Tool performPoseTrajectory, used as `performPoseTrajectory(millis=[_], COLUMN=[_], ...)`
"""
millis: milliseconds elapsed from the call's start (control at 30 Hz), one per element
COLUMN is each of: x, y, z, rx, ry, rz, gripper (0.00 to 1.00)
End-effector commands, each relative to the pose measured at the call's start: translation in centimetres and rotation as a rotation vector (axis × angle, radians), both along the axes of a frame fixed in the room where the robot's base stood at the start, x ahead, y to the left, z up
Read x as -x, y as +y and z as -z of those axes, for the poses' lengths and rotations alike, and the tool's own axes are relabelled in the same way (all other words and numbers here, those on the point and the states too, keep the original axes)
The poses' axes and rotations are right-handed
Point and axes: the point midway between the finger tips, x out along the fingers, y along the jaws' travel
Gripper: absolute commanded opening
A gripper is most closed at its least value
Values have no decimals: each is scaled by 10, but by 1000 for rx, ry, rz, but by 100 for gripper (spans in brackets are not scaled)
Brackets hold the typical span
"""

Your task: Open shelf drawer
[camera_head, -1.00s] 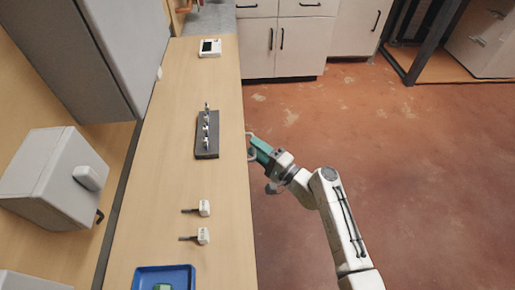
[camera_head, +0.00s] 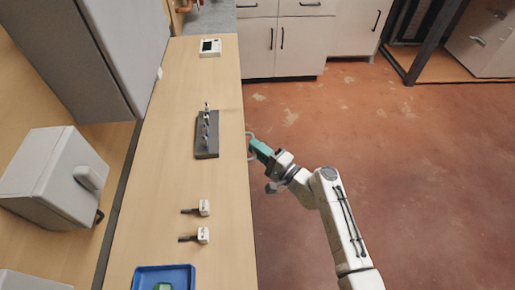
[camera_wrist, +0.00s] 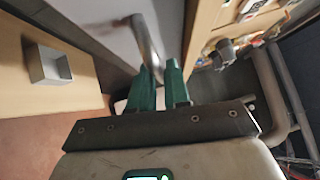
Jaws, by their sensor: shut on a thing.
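The handle (camera_wrist: 148,44) is a silver-grey bar on a pale front panel (camera_wrist: 100,22) in the wrist view. In the head view, a grey handle end (camera_head: 249,138) sticks out at the right edge of the long wooden worktop. My gripper (camera_head: 255,146) is there, low beside that edge. Its green fingers (camera_wrist: 160,86) are shut on the handle's near end in the wrist view. The drawer body is hidden under the worktop in the head view, so I cannot tell how far it stands out.
The worktop (camera_head: 170,190) carries a dark block (camera_head: 207,150) with metal fittings, two small white-headed parts (camera_head: 203,236), a blue tray (camera_head: 150,275) and a white device (camera_head: 210,47). Cabinets (camera_head: 290,45) stand at the back. The reddish floor (camera_head: 400,170) right of the worktop is clear.

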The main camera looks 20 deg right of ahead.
Motion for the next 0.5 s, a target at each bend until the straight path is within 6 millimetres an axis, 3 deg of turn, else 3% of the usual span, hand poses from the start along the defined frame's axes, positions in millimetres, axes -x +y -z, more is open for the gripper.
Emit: performPoseTrajectory(millis=[267, 500], x=[6, 22], y=[-19, -67], z=[2, 4], rx=[2, 1], ry=[0, 1], rz=[2, 5], gripper=[0, 0])
